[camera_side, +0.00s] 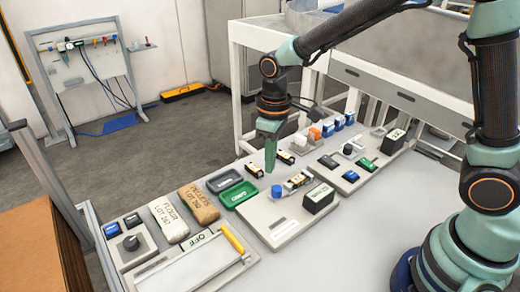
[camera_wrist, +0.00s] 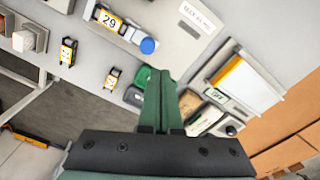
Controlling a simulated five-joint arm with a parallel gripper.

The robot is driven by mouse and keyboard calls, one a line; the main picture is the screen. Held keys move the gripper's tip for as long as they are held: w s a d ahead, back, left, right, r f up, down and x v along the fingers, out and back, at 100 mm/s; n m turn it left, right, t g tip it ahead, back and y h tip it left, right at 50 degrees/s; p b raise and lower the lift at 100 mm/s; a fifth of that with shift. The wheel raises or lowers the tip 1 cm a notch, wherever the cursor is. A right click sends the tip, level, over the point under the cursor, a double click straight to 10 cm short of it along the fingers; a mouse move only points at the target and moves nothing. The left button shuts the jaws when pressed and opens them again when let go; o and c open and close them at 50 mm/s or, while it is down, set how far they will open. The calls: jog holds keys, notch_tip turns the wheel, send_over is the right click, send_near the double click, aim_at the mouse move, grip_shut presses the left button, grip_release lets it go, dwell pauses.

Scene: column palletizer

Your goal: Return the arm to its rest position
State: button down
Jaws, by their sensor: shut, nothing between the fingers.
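My gripper (camera_side: 269,166) points down over the work table (camera_side: 345,215) in the side view, with its green fingers together and nothing between them. Its tips are above the table, near the green tray and the light grey plate. In the wrist view my gripper (camera_wrist: 161,75) also shows shut, its fingers partly covering the green tray behind. My arm reaches in from the right and bends down at the wrist. I cannot tell exactly how high the tips are above the surface.
A green tray (camera_side: 238,194) and a dark tray (camera_side: 223,179) lie by two sacks (camera_side: 198,205). Small boxes and devices stand farther right. The table's front right is clear.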

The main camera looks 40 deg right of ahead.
jog(key=s+d+r+m+t, duration=0.5)
jog(key=s+d+r, duration=0.5)
jog(key=r, duration=0.2)
jog(key=shift+d+m, duration=0.15)
jog(key=shift+m, duration=0.15)
